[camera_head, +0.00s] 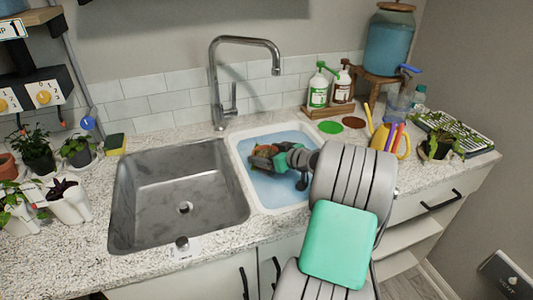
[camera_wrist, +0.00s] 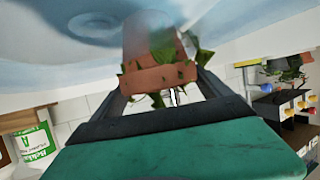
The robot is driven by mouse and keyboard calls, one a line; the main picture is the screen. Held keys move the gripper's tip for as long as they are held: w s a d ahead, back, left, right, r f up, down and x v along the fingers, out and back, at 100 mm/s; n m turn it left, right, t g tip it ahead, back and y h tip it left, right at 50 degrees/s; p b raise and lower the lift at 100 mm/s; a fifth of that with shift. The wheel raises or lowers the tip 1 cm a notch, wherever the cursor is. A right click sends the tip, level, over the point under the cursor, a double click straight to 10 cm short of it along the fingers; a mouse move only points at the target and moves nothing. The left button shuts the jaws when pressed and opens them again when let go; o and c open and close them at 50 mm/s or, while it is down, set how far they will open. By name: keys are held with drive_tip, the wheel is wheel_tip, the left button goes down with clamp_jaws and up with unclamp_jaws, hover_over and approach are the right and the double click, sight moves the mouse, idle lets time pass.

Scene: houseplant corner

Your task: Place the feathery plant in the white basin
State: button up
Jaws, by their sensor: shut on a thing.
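The white basin (camera_head: 274,209) is sunk in the counter right of the metal sink and holds bluish water; its inside fills the top of the wrist view (camera_wrist: 60,50). My gripper (camera_head: 281,158) reaches over the basin from the right. It is shut on a small terracotta pot (camera_head: 260,163) with green leaves, which I take for the feathery plant. In the wrist view the pot (camera_wrist: 152,77) sits between the fingers (camera_wrist: 160,88), tilted, with leaves around its rim. Most of the foliage is hidden. I cannot tell whether the pot touches the basin floor.
A steel sink (camera_head: 180,190) lies left of the basin, with a tall faucet (camera_head: 216,85) behind. Soap bottles (camera_head: 318,88) stand behind the basin. A yellow watering can (camera_head: 385,139) and another plant (camera_head: 437,147) stand right. Several potted plants (camera_head: 37,153) crowd the left counter.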

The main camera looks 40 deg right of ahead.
drive_tip(key=o, duration=1.8)
drive_tip(key=shift+r, duration=0.2)
drive_tip(key=v, duration=0.7)
drive_tip(key=shift+s, duration=0.25)
